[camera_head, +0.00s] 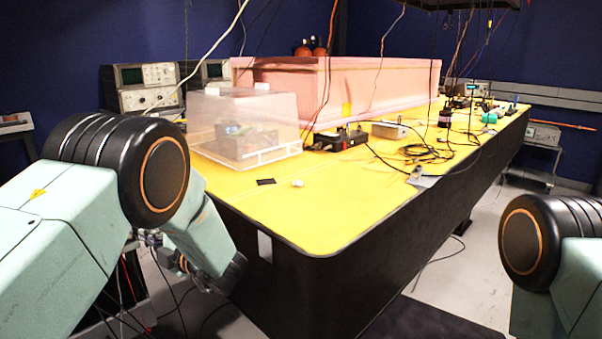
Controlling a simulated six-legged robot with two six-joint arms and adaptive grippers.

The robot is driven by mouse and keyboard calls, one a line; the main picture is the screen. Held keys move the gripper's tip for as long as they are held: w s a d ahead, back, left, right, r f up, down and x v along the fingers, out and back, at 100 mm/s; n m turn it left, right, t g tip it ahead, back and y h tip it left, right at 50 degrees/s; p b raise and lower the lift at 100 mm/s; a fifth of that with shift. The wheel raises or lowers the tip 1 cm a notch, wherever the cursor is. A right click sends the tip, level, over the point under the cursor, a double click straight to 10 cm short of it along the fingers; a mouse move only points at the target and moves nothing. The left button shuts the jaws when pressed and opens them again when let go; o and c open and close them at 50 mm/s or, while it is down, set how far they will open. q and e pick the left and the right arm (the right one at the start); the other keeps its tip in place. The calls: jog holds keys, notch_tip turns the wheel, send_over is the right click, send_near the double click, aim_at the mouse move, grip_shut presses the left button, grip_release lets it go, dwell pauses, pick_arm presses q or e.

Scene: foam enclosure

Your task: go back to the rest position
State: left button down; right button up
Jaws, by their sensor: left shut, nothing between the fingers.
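My left arm comes in from the left, and its forearm hangs down beside the near left corner of the yellow table (330,205). My left gripper (180,262) is low, beside the table's dark side and below its top. It is small and partly hidden by my own arm; it looks shut, with nothing seen in it. My right arm shows only at the right edge, and its gripper is out of the picture.
On the table stand a clear plastic box (275,120), a long pink foam enclosure (390,85), a small black device (338,138) and loose cables (425,152). Instruments (140,88) stand at the back left. Bare floor (475,255) lies right of the table.

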pick_arm(q)
jog(key=s+d+f+m+h, duration=0.4)
jog(key=s+f+m+h, duration=0.25)
jog(key=f+m, duration=0.45)
jog(key=s+d+f+m+h, duration=0.45)
jog(key=s+f+m, duration=0.25)
jog(key=f+m, duration=0.4)
jog(key=s+d+f+m+g+h, duration=0.1)
jog(key=s+d+f+m+g, duration=0.1)
jog(key=s, duration=0.8)
jog(key=s+d+f+m+g+h, duration=0.2)
jog(key=s+g, duration=0.1)
jog(key=s, duration=0.7)
jog(key=s+d+f+m+g+h, duration=0.2)
jog(key=s, duration=0.8)
jog(key=shift+g, duration=0.4)
jog(key=shift+s+a+r, duration=0.1)
jog(key=shift+a, duration=0.05)
